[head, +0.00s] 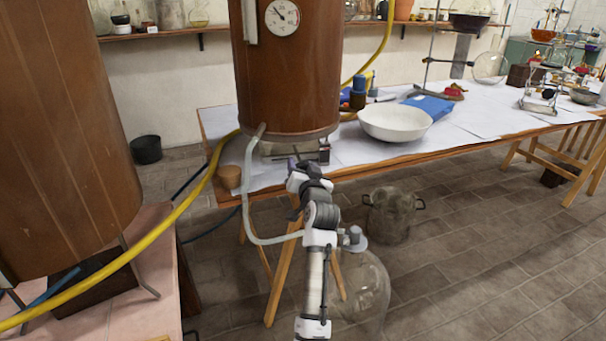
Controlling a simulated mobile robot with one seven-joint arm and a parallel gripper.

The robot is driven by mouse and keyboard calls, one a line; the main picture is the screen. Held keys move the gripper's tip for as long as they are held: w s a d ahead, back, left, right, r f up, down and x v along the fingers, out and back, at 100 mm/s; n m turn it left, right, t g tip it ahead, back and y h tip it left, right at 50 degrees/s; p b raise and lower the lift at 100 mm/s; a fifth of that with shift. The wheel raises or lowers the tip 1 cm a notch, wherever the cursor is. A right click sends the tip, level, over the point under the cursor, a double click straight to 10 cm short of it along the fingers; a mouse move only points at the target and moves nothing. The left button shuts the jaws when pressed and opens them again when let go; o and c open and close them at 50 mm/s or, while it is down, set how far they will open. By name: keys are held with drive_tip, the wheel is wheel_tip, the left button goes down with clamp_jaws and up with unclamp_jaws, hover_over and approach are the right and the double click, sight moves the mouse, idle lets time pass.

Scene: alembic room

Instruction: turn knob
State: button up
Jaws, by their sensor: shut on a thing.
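My gripper (296,168) is at the table's front edge, just below the brown tank (288,80). It reaches the front of a low metal unit (272,150) that stands under the tank. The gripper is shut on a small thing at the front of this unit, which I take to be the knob. The fingers and wrist hide the knob, so its shape and angle cannot be seen.
A grey hose (248,205) loops down left of my arm. A yellow hose (190,200) crosses on the left. A white bowl (395,121) stands right on the table (480,127). A glass vessel (365,285) and a metal pot (391,215) stand on the floor.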

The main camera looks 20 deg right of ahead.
drive_tip(key=shift+n+b, duration=0.3)
drive_tip(key=shift+n, duration=0.3)
drive_tip(key=o, duration=1)
drive_tip(key=s, duration=0.4)
drive_tip(key=s+a, duration=0.1)
drive_tip(key=s, duration=0.4)
drive_tip(key=s+a, duration=0.1)
drive_tip(key=s, duration=0.3)
drive_tip(key=shift+s, duration=0.35)
